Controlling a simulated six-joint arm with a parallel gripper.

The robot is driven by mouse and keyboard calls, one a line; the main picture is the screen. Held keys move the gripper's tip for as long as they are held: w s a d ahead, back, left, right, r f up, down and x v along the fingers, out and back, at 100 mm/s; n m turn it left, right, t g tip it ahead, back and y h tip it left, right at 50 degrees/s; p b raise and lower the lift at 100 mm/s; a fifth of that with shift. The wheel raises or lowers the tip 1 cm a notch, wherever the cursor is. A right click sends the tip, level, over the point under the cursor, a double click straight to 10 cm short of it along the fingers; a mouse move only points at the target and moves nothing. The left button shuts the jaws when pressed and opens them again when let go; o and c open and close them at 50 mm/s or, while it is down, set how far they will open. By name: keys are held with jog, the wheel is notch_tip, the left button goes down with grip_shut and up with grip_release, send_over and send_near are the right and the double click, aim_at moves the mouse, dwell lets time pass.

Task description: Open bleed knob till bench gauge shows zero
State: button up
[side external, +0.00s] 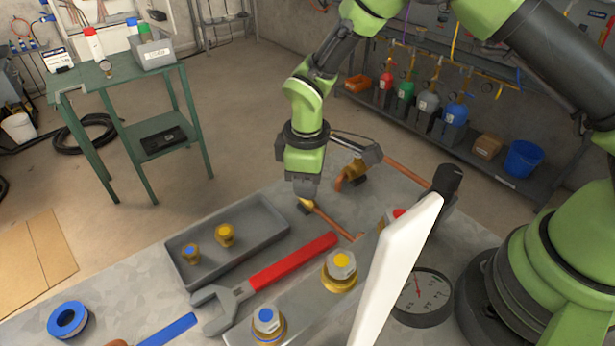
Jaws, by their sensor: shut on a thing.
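My gripper (303,196) points down over the bench (140,275) and is shut on a small brass fitting (306,205) at the end of a copper pipe. This fitting appears to be the bleed knob, but the fingers hide most of it. The bench gauge (421,297) is a round dial with a black rim, lying at the right, partly covered by a white upright panel. Its thin red needle shows, but the numbers are too small to read.
A white panel (395,270) stands right of my gripper. A red-handled wrench (290,262) and a grey tray (250,250) with brass fittings lie in front. Yellow-capped (340,268) and blue-capped (267,322) brass fittings stand nearby. Another brass valve (354,172) is behind.

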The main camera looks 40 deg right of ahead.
jog(key=m, duration=1.1)
jog(key=shift+g, duration=0.3)
jog(key=m, duration=0.3)
jog(key=shift+m, duration=0.4)
jog(key=m, duration=0.9)
jog(key=shift+m, duration=0.4)
jog(key=o, duration=0.9)
jog(key=shift+w, duration=0.1)
jog(key=shift+o, duration=0.2)
